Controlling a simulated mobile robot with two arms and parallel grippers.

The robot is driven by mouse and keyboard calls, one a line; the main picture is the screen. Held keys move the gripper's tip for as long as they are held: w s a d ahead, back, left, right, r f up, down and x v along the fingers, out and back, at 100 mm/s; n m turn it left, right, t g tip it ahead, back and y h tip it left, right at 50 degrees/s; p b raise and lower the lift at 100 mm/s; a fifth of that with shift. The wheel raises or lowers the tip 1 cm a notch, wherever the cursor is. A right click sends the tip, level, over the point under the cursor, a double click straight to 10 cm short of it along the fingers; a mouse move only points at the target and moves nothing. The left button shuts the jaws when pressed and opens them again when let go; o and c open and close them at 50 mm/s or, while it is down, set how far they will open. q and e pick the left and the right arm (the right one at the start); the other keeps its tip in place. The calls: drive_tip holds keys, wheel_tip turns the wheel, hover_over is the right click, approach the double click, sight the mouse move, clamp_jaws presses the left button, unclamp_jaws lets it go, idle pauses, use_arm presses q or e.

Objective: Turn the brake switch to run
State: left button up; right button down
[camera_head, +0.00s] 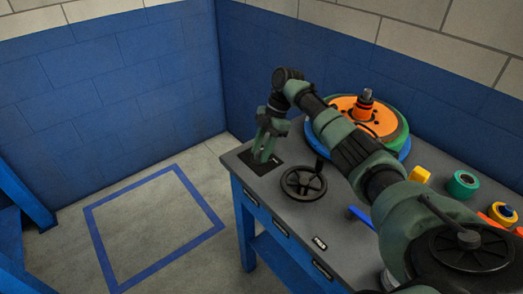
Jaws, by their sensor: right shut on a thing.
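My right gripper (263,155) points down at the near-left corner of the grey-topped bench. Its green fingers reach a black plate (256,169) with small white marking, which I take for the brake switch's plate. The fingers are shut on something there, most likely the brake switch. The switch itself is hidden by the fingers, so its position cannot be read. My left gripper is not in view.
A black handwheel (303,183) with an upright handle stands just right of the gripper. Behind my arm is an orange and green disc (366,115) on a blue base. A yellow block (419,174) and a teal roll (463,184) lie farther right. A blue floor square (152,228) is empty.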

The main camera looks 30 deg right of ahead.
drive_tip(key=c, duration=1)
unclamp_jaws()
drive_tip(key=b+v, duration=0.1)
drive_tip(key=v, duration=0.7)
drive_tip(key=shift+a+f, duration=0.15)
